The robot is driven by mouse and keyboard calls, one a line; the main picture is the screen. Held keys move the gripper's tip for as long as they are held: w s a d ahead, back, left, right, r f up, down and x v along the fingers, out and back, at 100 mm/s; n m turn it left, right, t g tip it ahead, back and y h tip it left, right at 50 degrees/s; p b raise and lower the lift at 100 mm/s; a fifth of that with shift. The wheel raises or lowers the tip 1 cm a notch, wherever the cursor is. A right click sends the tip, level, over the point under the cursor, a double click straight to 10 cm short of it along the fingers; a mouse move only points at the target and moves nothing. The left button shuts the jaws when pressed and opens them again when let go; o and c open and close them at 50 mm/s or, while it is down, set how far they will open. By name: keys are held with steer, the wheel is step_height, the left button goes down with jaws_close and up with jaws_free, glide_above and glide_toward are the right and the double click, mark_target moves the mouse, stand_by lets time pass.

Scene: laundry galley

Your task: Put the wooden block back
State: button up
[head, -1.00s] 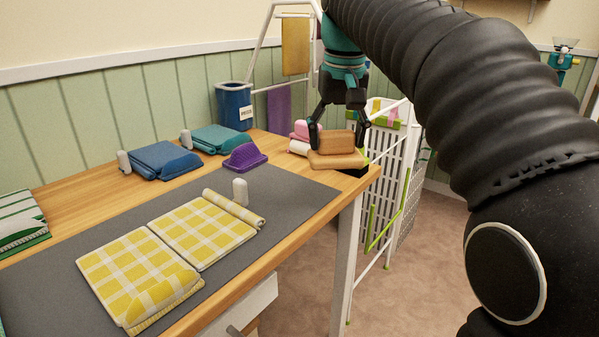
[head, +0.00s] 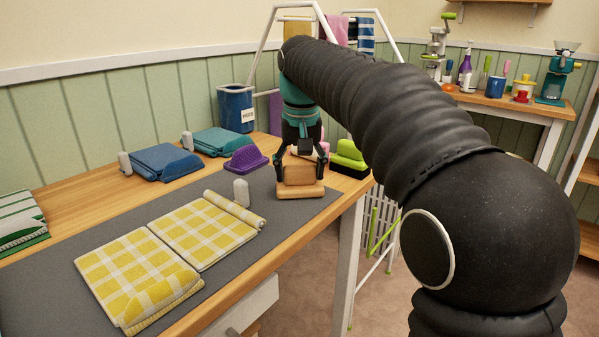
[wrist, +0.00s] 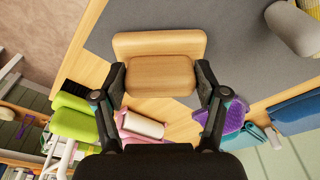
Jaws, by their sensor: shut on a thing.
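The wooden block (head: 302,172) is light tan, a rounded upper part on a wider flat base. My gripper (head: 301,160) is shut on its upper part, one finger on each side. In the head view the block appears over the right end of the dark grey mat (head: 225,180); I cannot tell whether its base touches. The wrist view shows the block (wrist: 160,75) between the two fingers, its base toward the mat (wrist: 235,50). The block looks level.
A purple brush-like piece (head: 246,158) and a grey peg (head: 240,191) stand left of the block. A lime green one with a black base (head: 349,157) is behind right. Yellow checked cloths (head: 165,250) cover the mat's front. The table edge is close at right.

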mark_target(302, 189)
steer(key=o, duration=1.2)
steer(key=shift+f, duration=0.1)
steer(key=shift+o, duration=0.2)
step_height(302, 189, up, 12)
steer(key=s+p, duration=0.1)
steer(key=p, duration=0.2)
steer(key=shift+s+d, duration=0.15)
steer(key=shift+s, duration=0.25)
steer(key=s+d+f+t, duration=0.1)
steer(key=s+d+f, duration=0.4)
steer(key=s+f, duration=0.2)
steer(key=s+d+f+m+t, duration=0.1)
steer(key=s+d+f, duration=0.4)
steer(key=s+f, duration=0.3)
steer(key=s+d+f+t, duration=0.2)
steer(key=s+d+f, duration=0.4)
steer(key=s, duration=0.5)
steer(key=shift+f, duration=0.8)
